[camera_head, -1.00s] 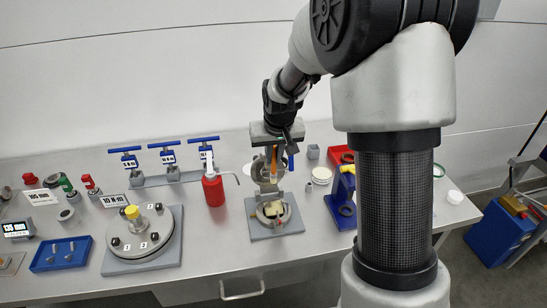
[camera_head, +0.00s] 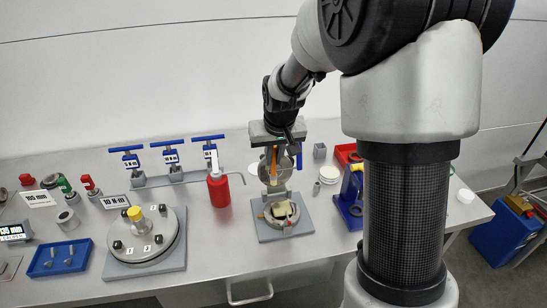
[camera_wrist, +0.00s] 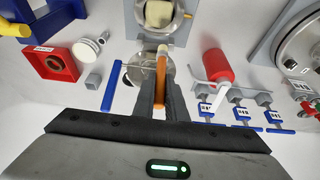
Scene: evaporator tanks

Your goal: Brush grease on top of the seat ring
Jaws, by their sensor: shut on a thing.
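My gripper (camera_head: 275,160) is shut on an orange-handled brush (camera_wrist: 161,76) with a pale tip. It holds the brush above the work table, just behind and over the open tank fitting. The fitting is a round grey body on a grey base plate (camera_head: 299,230), with its round disc cover standing up at the back. The seat ring (camera_head: 270,219) appears as the round rim of this body, around a cream-coloured block. The ring shows in part at the top of the wrist view (camera_wrist: 138,22). Whether the brush tip touches anything cannot be told.
A red bottle (camera_head: 217,190) with a bent spout stands left of the fitting. A blue stand (camera_head: 350,195) and a red box (camera_wrist: 59,62) are on its other side. Blue-handled T-tools (camera_head: 170,155) stand behind. A round flanged plate (camera_head: 142,243) lies further left.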

